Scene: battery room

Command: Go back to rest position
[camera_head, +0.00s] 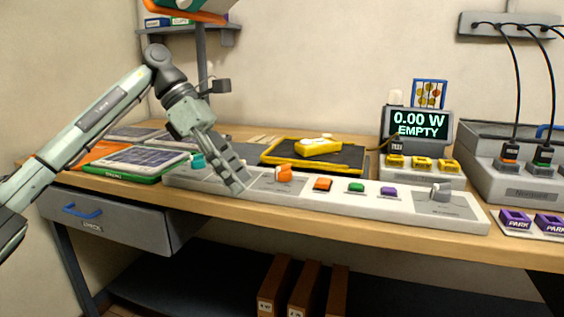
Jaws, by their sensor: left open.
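My left arm comes in from the left and bends down at the wrist over the bench. Its gripper (236,178) is over the left part of a long white control panel (325,208), beside a teal knob (198,161) and an orange knob (284,173). The jaws are open and nothing shows between them. I cannot tell whether the fingertips touch the panel. The panel also carries orange, green and purple buttons and a grey knob (440,191). My right gripper is not in view.
A yellow device (319,147) lies on a black tray with a yellow rim (265,157). A grey case (480,180) with cables stands at right. A green-edged solar panel (118,172) lies left. The drawer (110,226) below is closed.

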